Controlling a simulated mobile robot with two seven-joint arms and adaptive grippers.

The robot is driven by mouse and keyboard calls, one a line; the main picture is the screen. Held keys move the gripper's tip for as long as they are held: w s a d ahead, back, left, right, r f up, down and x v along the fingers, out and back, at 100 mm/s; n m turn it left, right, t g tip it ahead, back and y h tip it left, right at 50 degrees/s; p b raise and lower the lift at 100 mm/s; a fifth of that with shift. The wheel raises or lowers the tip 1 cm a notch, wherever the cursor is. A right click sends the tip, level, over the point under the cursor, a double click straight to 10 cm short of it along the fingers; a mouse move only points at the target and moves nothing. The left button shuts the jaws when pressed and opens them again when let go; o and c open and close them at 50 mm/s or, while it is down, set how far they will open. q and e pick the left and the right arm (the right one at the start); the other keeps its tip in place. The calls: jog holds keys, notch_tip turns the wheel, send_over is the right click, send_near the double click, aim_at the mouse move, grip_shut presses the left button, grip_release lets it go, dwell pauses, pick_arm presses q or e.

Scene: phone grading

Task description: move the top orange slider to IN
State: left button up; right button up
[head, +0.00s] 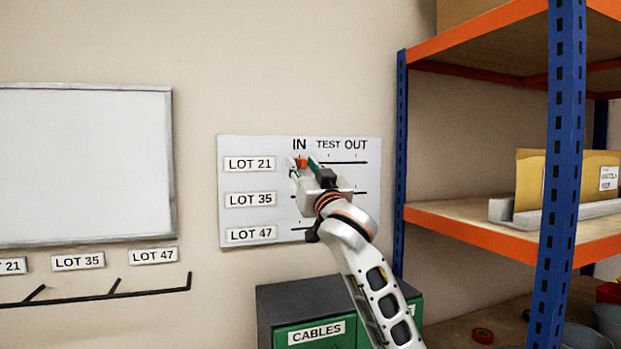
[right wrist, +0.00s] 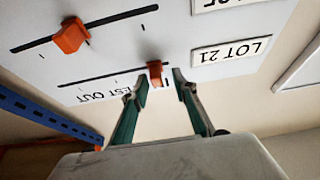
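The top orange slider (head: 302,163) is on the LOT 21 row of the white wall board (head: 234,182), just below the IN label (head: 299,145). In the upside-down right wrist view the top slider (right wrist: 155,71) sits at the IN end of its track. My right gripper (head: 304,163) is at the board with a finger on each side of this slider. In the right wrist view its fingertips (right wrist: 161,77) are apart, with small gaps beside the slider. My left gripper is not in view.
Another orange slider (right wrist: 71,36) sits partway along the neighbouring track. My right arm hides parts of the lower rows in the head view. A blue-and-orange shelf rack (head: 480,228) stands right of the board. Green CABLES drawers (head: 318,335) are below; a whiteboard (head: 85,165) hangs left.

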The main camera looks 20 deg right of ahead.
jog(key=v, duration=1.1)
jog(key=shift+s, duration=0.1)
